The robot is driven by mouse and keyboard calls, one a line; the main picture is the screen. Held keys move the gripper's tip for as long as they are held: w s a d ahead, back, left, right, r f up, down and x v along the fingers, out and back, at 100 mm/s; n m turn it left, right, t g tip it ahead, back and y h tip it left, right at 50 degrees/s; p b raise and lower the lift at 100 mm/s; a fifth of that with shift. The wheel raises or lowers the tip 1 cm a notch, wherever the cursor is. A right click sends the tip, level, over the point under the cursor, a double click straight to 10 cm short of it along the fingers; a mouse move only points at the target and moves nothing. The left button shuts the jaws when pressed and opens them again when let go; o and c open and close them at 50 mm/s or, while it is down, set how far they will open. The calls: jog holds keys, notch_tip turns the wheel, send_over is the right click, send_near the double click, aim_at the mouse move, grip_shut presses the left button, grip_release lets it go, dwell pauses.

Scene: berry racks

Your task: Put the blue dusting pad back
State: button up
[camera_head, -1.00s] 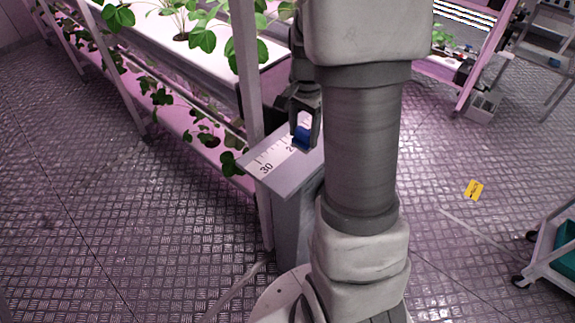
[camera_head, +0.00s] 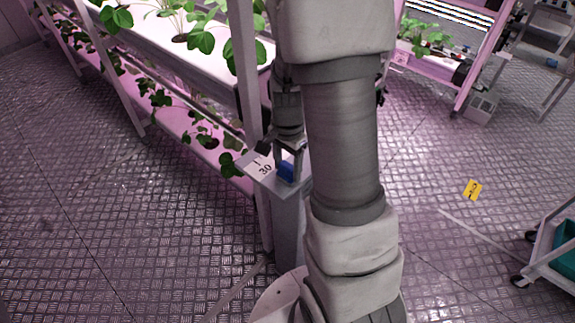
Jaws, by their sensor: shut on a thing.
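The blue dusting pad (camera_head: 286,172) is between the fingers of my gripper (camera_head: 288,160), which is shut on it. The gripper points down over the small grey stand (camera_head: 286,222) at the end of the rack. The pad is at the stand's top, next to a white label with a scale and the number 30 (camera_head: 262,167). I cannot tell whether the pad touches the top. My arm hides the right part of the stand.
A planted rack (camera_head: 190,50) with a metal post (camera_head: 245,75) stands close to the left of my gripper. Another rack (camera_head: 440,62) is at the back right. A cart with a teal bin (camera_head: 568,245) stands at the right edge. A yellow marker (camera_head: 472,190) lies on open floor.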

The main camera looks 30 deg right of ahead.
aim_at(287, 166)
jog(key=o, duration=1.2)
notch_tip(287, 166, up, 12)
jog(key=p, duration=0.1)
jog(key=s+a+r+n+t, duration=0.2)
jog(key=s+a+r+n, duration=0.1)
jog(key=s+r+n, duration=0.1)
jog(key=s+a+r+n+t, duration=0.1)
jog(key=s+a+r+n, duration=0.3)
jog(key=n, duration=0.1)
jog(key=s+a+r+n+t, duration=0.2)
jog(key=s+a+r+n, duration=0.1)
jog(key=s+r+n, duration=0.1)
jog(key=shift+s+a+r+n+t, duration=0.1)
jog(key=shift+a+r+n+t, duration=0.2)
jog(key=shift+n, duration=0.2)
